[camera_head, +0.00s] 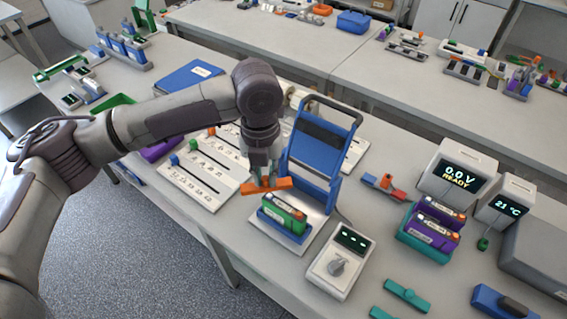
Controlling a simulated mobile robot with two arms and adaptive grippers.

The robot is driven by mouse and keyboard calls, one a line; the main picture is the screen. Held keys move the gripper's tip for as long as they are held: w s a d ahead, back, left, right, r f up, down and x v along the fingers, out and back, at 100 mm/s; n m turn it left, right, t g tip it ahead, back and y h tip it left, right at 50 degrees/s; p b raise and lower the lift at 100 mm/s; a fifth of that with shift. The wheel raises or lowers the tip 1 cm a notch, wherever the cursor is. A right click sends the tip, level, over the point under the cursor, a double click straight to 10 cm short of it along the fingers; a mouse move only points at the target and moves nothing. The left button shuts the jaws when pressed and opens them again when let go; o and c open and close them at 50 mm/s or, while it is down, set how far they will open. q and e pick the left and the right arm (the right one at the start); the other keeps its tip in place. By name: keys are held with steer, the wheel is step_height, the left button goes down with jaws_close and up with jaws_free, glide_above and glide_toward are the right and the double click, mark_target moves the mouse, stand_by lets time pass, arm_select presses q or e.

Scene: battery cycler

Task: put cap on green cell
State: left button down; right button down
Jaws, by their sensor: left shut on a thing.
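My left gripper (263,177) comes down from the arm at the left and is shut on an orange cap (278,184), a long bar. The green cell (284,217) lies just below and to the right of the cap, in a small blue holder on a white base plate. The cap appears above the far left end of the cell; I cannot tell whether they touch. My right gripper is not in view.
A blue frame with a handle (328,150) stands right behind the cell. A grey meter with a knob (341,262) is in front right. Purple cells (437,219) sit in a teal holder beside a "0.0 V READY" display box (457,178). White slotted boards (202,172) lie at left.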

mark_target(283, 182)
arm_select(q)
steer(key=m, duration=0.1)
steer(key=d+m, duration=0.1)
steer(key=m, duration=0.1)
steer(key=d+m, duration=0.1)
steer(key=m, duration=0.1)
steer(key=shift+w+d+r+p, duration=0.15)
steer(key=shift+w+r+p, duration=0.05)
steer(key=shift+r+p, duration=0.15)
steer(key=m, duration=0.1)
steer(key=d+m, duration=0.1)
steer(key=m, duration=0.1)
steer(key=shift+d, duration=0.1)
steer(key=shift+w+d+f+m, duration=0.1)
steer(key=shift+d+f+m, duration=0.05)
steer(key=shift+m, duration=0.55)
step_height(283, 182, down, 5)
steer(key=b, duration=0.5)
steer(key=shift+f, duration=1.15)
steer(key=shift+r, duration=0.1)
steer(key=shift+p, duration=0.75)
